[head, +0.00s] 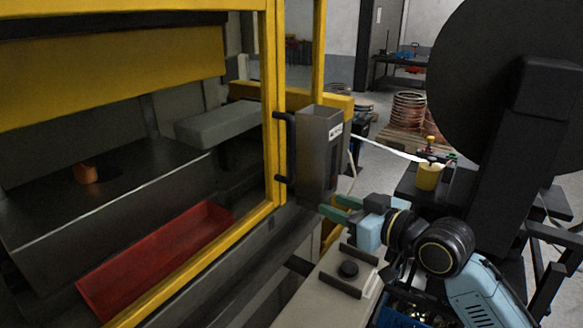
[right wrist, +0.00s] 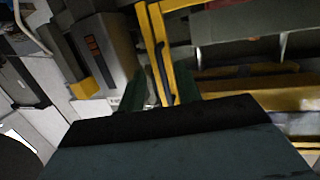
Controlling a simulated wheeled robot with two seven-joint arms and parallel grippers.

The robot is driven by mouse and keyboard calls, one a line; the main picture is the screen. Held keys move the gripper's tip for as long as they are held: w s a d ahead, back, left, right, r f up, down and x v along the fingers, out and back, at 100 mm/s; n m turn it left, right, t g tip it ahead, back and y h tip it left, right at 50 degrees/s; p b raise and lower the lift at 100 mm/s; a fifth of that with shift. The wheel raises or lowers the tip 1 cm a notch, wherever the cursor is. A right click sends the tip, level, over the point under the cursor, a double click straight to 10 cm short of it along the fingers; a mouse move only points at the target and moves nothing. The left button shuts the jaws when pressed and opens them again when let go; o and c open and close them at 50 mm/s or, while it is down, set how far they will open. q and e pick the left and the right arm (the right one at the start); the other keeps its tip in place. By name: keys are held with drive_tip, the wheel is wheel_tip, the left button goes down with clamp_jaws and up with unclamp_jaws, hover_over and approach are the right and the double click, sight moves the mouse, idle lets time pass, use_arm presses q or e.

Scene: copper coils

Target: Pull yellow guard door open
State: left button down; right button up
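The yellow guard door (head: 271,95) is a yellow frame on the machine at the left of the head view. I cannot tell whether it stands slightly ajar. Its black upright bar handle (head: 290,147) is on the right post, and it also shows in the right wrist view (right wrist: 163,72). My right gripper (head: 338,208) is open and empty, its green fingers apart. It is below and to the right of the handle, not touching it. In the right wrist view the handle lies ahead, between the directions of the two fingers. My left gripper is out of view.
A grey metal box (head: 321,150) stands close to the right of the handle. A red tray (head: 150,262) lies inside the machine. A yellow cylinder (head: 428,176) and a large dark disc (head: 490,75) are at the right.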

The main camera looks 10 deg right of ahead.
drive_tip(key=t+y, duration=0.1)
approach(294, 150)
drive_tip(key=v, duration=0.2)
drive_tip(key=shift+n, duration=0.3)
drive_tip(key=p+x, duration=0.2)
drive_tip(key=x, duration=1.1)
drive_tip(key=shift+p, duration=0.35)
drive_tip(key=shift+d, duration=0.1)
clamp_jaws()
